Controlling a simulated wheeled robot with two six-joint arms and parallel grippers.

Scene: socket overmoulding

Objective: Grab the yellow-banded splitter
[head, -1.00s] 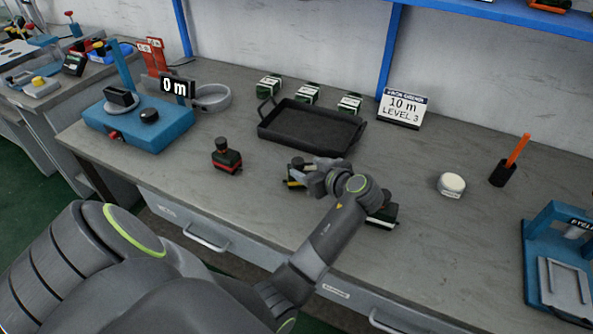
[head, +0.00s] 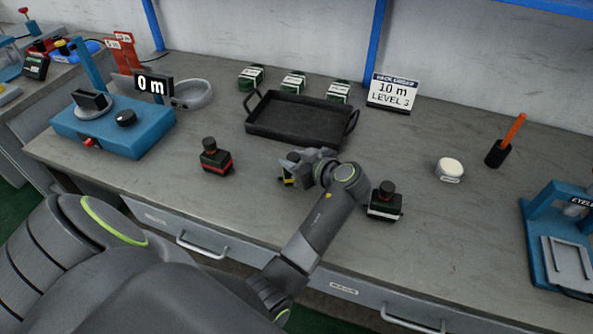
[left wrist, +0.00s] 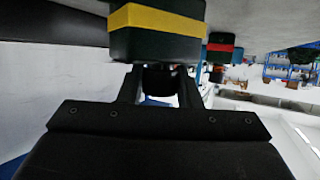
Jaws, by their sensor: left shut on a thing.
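The yellow-banded splitter (left wrist: 158,28) is a dark block with a yellow stripe, filling the top of the left wrist view. My left gripper (left wrist: 165,88) is shut on its dark knob, with one finger on each side. In the head view, my left gripper (head: 306,168) stands in front of the tray and hides most of the splitter; a small yellow part (head: 288,181) shows at its left. I cannot tell whether the splitter touches the table. My right gripper is not in view.
A red-banded splitter (head: 215,157) stands left and a white-banded one (head: 385,201) right of my gripper. Behind is an empty black tray (head: 298,121) with several green-and-white boxes beyond it. A white round puck (head: 449,168) and blue fixture (head: 553,225) are at right.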

